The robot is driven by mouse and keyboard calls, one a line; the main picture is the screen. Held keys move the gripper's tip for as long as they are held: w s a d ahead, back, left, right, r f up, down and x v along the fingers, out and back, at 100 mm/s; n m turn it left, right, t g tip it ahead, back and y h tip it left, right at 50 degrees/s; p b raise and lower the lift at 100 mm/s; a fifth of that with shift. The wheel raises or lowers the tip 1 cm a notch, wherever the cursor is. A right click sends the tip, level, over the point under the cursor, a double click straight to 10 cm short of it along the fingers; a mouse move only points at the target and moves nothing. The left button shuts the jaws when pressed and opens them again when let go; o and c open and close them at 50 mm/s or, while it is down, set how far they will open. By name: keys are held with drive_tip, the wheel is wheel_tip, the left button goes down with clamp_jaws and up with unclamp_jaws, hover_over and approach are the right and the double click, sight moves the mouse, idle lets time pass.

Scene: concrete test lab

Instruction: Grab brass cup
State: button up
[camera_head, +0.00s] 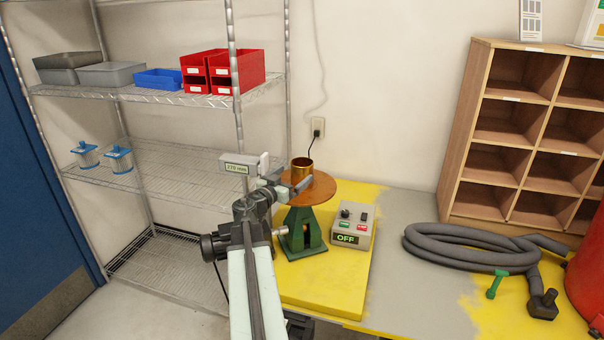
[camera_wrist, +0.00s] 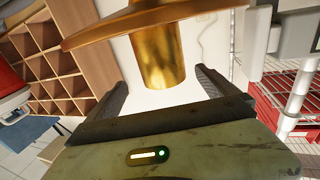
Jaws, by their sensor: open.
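The brass cup (camera_head: 302,168) stands upright on a round copper-coloured plate (camera_head: 322,192) on top of a green stand (camera_head: 303,232). My gripper (camera_head: 290,186) is at the left side of the cup, at about plate height. In the wrist view the picture is turned over, so the brass cup (camera_wrist: 158,52) hangs down from the plate (camera_wrist: 88,34). There my gripper (camera_wrist: 160,82) is open, with one dark finger on each side of the cup's rim end. Gaps show between both fingers and the cup. In the head view my gripper partly hides the plate's left edge.
A grey control box (camera_head: 352,225) reading OFF sits right of the stand on a yellow board (camera_head: 318,282). A grey hose (camera_head: 470,250) lies on the bench further right. A wire shelf (camera_head: 160,178) stands left, and a wooden pigeonhole cabinet (camera_head: 466,130) stands behind.

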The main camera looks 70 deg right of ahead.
sight(307, 163)
drive_tip(key=shift+x, duration=1)
drive_tip(key=x, duration=0.5)
drive_tip(key=shift+w+d+f, duration=0.1)
drive_tip(key=shift+w+d, duration=0.05)
drive_tip(key=shift+w, duration=0.15)
clamp_jaws()
